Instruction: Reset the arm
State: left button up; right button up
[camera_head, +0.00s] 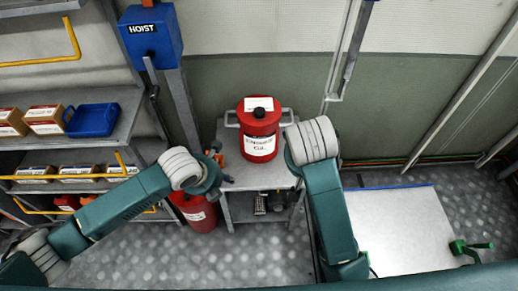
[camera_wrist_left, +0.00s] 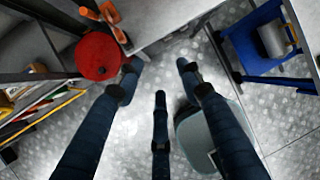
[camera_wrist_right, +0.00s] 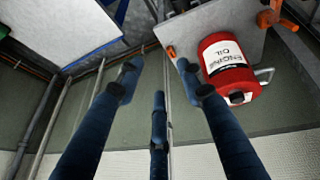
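My left arm (camera_head: 125,200) reaches in from the left in the head view, its gripper low beside the small metal table and hard to make out there. In the left wrist view my left gripper (camera_wrist_left: 159,78) has its fingers spread, with only grey floor between them. My right arm (camera_head: 332,210) rises from the bottom edge, and its gripper is hidden behind its pale rounded joint in the head view. In the right wrist view my right gripper (camera_wrist_right: 158,78) is spread and empty, the red engine oil can (camera_wrist_right: 231,68) to the right of its fingers.
The red can (camera_head: 259,130) stands on the small metal table (camera_head: 235,178), close to my right arm. A red container (camera_head: 197,213) stands on the floor by my left wrist. Shelves (camera_head: 130,110) with boxes and a blue bin (camera_head: 92,120) are at left. A pale panel (camera_head: 400,228) lies at right.

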pick_arm(q)
jog(key=shift+f, duration=0.1)
pick_arm(e)
jog(key=shift+r, duration=0.1)
dwell(0.3)
